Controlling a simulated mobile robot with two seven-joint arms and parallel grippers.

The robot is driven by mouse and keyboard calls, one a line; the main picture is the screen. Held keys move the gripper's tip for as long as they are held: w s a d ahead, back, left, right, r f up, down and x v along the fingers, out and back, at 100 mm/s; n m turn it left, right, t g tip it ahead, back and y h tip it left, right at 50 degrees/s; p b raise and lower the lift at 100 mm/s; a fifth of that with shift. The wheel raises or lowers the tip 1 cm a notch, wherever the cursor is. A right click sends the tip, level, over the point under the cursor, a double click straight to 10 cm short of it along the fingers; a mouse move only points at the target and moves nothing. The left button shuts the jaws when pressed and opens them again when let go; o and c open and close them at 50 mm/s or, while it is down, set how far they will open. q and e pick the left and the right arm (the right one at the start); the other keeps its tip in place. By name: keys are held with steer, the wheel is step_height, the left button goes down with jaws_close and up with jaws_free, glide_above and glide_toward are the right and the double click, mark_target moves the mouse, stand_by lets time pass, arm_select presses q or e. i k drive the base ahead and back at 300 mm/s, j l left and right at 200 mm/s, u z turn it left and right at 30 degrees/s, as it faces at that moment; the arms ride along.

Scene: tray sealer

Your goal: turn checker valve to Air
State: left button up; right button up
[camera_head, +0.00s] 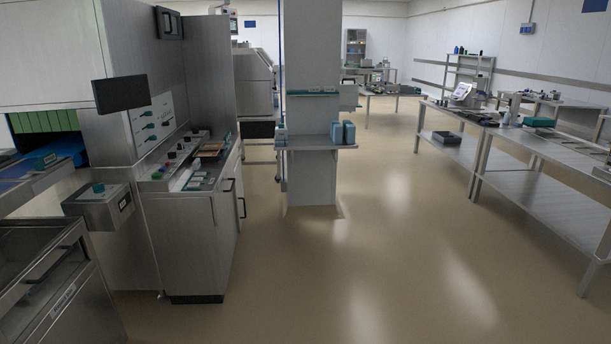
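A steel machine cabinet (197,243) stands at the left. Its upright panel (153,122) carries several teal lever-like handles, one above another. I cannot tell which of them is the checker valve, and any labels are too small to read. A sloped console (185,165) below the panel has several coloured knobs and buttons. A dark screen (120,94) hangs in front of the machine, left of the panel. Neither of my grippers shows in the head view.
A grey pillar with a shelf (312,142) stands mid-room. Steel tables (540,160) line the right. The floor (370,260) between is clear.

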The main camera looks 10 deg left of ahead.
mark_target(99, 188)
steer(key=i+u, duration=0.3)
steer(key=i, duration=0.2)
steer(key=i+u, duration=0.35)
steer(key=i, duration=0.15)
steer(key=i+u, duration=0.4)
steer(key=i+l+u, duration=0.15)
steer(key=i+u, duration=0.2)
steer(key=i, duration=0.15)
steer(key=i+u, duration=0.2)
steer(key=u, duration=0.15)
steer(key=i+l+u, duration=0.1)
steer(key=u, duration=0.25)
steer(key=i+l+u, duration=0.15)
steer(key=i+u, duration=0.2)
steer(key=k, duration=0.05)
